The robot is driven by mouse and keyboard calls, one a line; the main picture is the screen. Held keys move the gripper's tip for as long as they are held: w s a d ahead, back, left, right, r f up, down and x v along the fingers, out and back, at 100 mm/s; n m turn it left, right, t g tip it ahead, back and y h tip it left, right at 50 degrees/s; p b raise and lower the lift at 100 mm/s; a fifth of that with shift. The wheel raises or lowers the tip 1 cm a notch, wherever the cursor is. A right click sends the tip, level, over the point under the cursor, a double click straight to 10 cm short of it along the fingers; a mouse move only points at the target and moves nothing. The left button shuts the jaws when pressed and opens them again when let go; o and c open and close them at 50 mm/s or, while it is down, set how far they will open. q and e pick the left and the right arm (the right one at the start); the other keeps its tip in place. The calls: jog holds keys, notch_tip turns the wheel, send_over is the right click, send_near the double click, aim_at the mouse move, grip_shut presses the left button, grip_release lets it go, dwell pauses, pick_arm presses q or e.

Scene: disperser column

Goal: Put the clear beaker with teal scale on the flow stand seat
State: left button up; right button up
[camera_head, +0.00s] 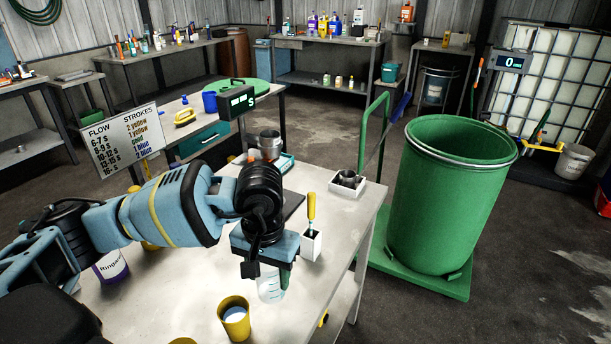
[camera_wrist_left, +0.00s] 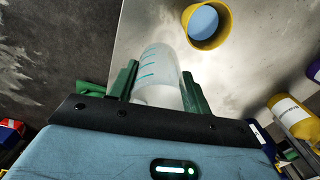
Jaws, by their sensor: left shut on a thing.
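The clear beaker with teal scale (camera_head: 271,291) is at my left gripper (camera_head: 274,275), near the front right part of the white table (camera_head: 195,297). In the left wrist view the beaker (camera_wrist_left: 158,68) sits between the green fingers of the gripper (camera_wrist_left: 157,88), which is shut on it. Its teal marks face the camera. I cannot tell whether its base touches the table. I cannot clearly make out the flow stand seat; a dark flat piece (camera_head: 291,205) shows partly behind my left arm. My right gripper is not in view.
A yellow cup with pale liquid (camera_head: 235,318) stands close left of the beaker. A white holder with a yellow-handled tool (camera_head: 312,245) stands behind it, right. A white tray with a metal cup (camera_head: 359,190) is farther back. A green drum (camera_head: 445,215) stands beyond the table's right edge.

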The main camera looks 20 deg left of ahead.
pick_arm(q)
jog(key=w+a+r+n, duration=0.25)
jog(key=w+a, duration=0.35)
jog(key=a, duration=0.3)
jog(key=shift+s+d+f+p, duration=0.1)
jog(key=shift+f+p, duration=0.1)
jog(key=shift+f, duration=2.4)
jog(key=shift+d+f+p, duration=0.1)
jog(key=shift+f+p, duration=0.1)
jog(key=shift+f, duration=2.35)
jog(key=shift+f, duration=0.1)
jog(key=o, duration=0.6)
jog(key=shift+f, duration=0.1)
jog(key=o, duration=0.4)
notch_tip(320, 180, up, 12)
jog(key=shift+r, duration=0.25)
